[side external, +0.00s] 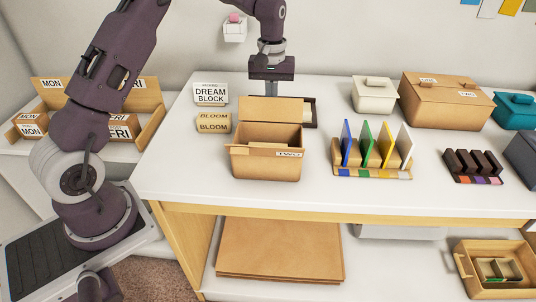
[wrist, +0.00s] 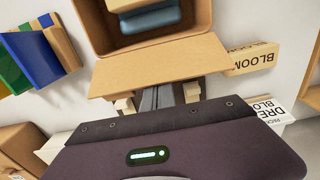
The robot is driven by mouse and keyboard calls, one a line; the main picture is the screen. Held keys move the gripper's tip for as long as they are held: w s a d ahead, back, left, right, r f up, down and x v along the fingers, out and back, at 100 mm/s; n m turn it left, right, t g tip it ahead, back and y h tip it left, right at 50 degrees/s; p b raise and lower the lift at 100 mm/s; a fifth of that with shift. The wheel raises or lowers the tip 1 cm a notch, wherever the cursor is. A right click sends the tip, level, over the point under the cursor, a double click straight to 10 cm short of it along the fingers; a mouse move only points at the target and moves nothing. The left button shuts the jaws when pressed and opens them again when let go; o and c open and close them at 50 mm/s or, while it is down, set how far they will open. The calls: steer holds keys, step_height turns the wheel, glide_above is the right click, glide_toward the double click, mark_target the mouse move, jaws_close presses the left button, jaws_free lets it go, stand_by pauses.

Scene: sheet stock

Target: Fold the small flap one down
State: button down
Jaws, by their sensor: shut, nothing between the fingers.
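An open tan cardboard box (side external: 265,163) stands on the white table in the side view. A flap (side external: 271,108) rises from its back edge; I see no label on it. A white label, too small to read surely, is at the box's front right. In the wrist view the flap (wrist: 160,66) crosses the middle, with the box opening (wrist: 98,22) beyond it and something dark inside. My gripper (side external: 270,92) is shut and empty, pointing down just behind the flap. In the wrist view the fingers (wrist: 165,97) reach to the flap's edge, their tips partly hidden; contact is unclear.
A dark-rimmed tray (side external: 312,113) lies behind the box. BLOOM (side external: 213,124) and DREAM BLOCK (side external: 211,93) blocks stand left. A rack (side external: 372,171) of coloured panels is at right. A closed labelled box (side external: 445,103) stands farther back right. The table front is clear.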

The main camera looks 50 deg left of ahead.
mark_target(270, 117)
steer(key=shift+s+d+r, duration=0.2)
steer(key=shift+d, duration=0.05)
steer(key=shift+s+d+r, duration=0.4)
steer(key=shift+s+d, duration=0.15)
steer(key=shift+s, duration=0.05)
steer(key=shift+s+d, duration=0.65)
steer(key=shift+d, duration=0.05)
steer(key=shift+s, duration=0.1)
steer(key=shift+s+d+f, duration=0.1)
steer(key=shift+s+d, duration=0.05)
steer(key=shift+d, duration=0.05)
